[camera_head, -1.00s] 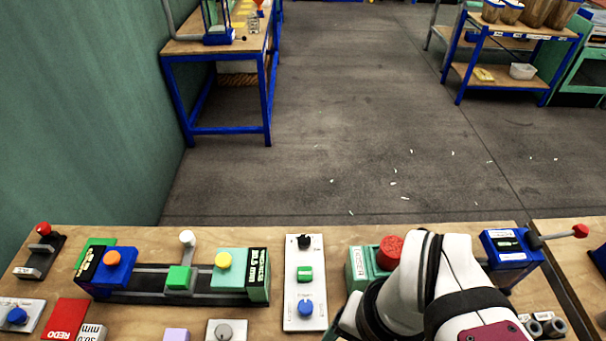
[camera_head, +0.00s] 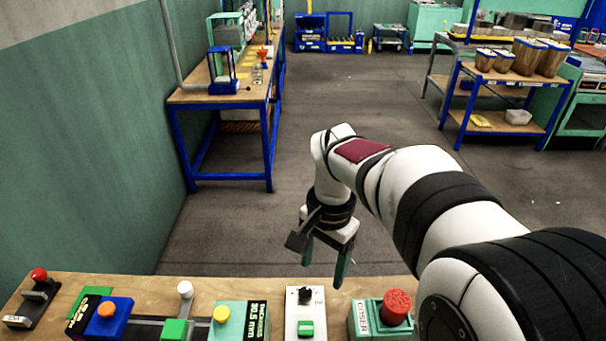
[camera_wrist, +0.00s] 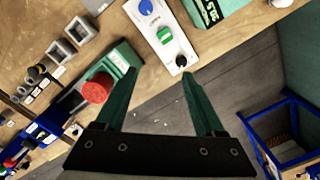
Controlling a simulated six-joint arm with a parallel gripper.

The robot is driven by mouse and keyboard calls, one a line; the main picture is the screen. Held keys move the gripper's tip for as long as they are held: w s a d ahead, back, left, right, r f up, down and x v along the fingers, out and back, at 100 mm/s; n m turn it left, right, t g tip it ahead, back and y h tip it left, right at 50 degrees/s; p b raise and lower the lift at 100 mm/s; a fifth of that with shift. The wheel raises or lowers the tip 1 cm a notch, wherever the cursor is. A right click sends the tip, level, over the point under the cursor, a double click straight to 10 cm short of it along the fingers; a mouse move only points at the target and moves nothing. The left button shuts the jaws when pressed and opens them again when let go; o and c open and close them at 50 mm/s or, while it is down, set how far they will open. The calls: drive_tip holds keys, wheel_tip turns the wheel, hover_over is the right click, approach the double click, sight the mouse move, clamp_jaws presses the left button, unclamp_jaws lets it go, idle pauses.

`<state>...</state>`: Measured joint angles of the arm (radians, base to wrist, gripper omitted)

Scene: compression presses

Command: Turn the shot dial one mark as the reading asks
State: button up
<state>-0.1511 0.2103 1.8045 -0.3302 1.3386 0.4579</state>
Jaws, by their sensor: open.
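A white panel (camera_head: 292,322) on the bench carries a black knob (camera_head: 305,294) and a green button (camera_head: 306,327). In the wrist view the panel (camera_wrist: 151,24) also shows a blue knob (camera_wrist: 145,7), with the black knob (camera_wrist: 182,61) at its other end. I cannot tell which knob is the shot dial. A mint block with a black readout (camera_head: 258,321), apparently 30.5 mm, stands left of the panel. My gripper (camera_head: 324,270) is open and empty, above and beyond the bench's far edge near the panel. It also shows in the wrist view (camera_wrist: 158,73).
A green box with a red button (camera_head: 397,305) stands right of the panel. Left are a blue block with an orange knob (camera_head: 107,310) and a white-topped lever (camera_head: 185,289). Open floor lies beyond the bench.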

drive_tip(key=m, duration=0.1)
approach(305, 292)
wheel_tip(305, 292, down, 9)
drive_tip(key=shift+s+a+r, duration=0.1)
drive_tip(key=shift+r, duration=0.05)
drive_tip(key=shift+c, duration=0.2)
clamp_jaws()
